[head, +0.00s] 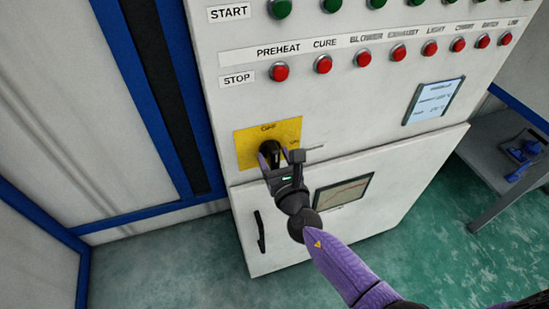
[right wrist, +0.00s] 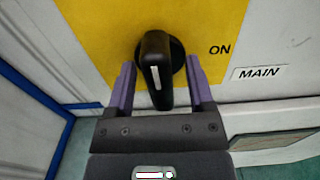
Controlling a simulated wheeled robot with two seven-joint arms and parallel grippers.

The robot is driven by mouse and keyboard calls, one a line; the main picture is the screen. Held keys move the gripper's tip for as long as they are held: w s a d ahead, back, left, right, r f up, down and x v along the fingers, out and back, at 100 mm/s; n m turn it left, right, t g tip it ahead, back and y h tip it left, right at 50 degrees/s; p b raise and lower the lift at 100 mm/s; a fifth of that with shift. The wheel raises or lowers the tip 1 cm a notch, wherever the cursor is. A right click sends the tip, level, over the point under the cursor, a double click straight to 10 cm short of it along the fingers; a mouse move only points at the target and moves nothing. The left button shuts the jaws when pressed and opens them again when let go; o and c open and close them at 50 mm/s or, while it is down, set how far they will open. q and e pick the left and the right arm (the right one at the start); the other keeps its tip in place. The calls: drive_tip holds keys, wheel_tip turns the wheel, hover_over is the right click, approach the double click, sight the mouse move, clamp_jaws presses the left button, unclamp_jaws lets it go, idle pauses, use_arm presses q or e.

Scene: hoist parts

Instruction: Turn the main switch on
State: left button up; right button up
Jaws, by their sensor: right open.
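The main switch (head: 269,149) is a black rotary knob on a yellow plate (head: 287,129) on the white control cabinet. My right gripper (head: 274,155) is at the knob. In the right wrist view its open purple fingers (right wrist: 160,85) stand on either side of the knob, with visible gaps. The gripper hides part of the knob in the head view. My left gripper is not in view.
Red stop buttons (head: 323,64) and green start buttons (head: 331,5) run along the panel above. A small screen (head: 433,101) is at the right. The lower cabinet door (head: 300,215) has a black handle (head: 260,232). A grey table (head: 490,165) stands to the right.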

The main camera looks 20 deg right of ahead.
clamp_jaws()
drive_tip(key=shift+m, duration=0.3)
drive_tip(key=m+b, duration=0.1)
drive_tip(key=m, duration=0.2)
drive_tip(key=shift+f+m+b, duration=0.1)
drive_tip(key=shift+m+b, duration=0.2)
drive_tip(key=shift+b, duration=0.05)
drive_tip(key=m+b, duration=0.1)
drive_tip(key=m, duration=0.3)
drive_tip(key=shift+m+b, duration=0.3)
drive_tip(key=m+b, duration=0.1)
drive_tip(key=m, duration=0.3)
drive_tip(key=shift+d+m, duration=0.1)
drive_tip(key=shift+m, duration=0.2)
drive_tip(key=shift+f+m, duration=0.1)
drive_tip(key=shift+m, duration=2.1)
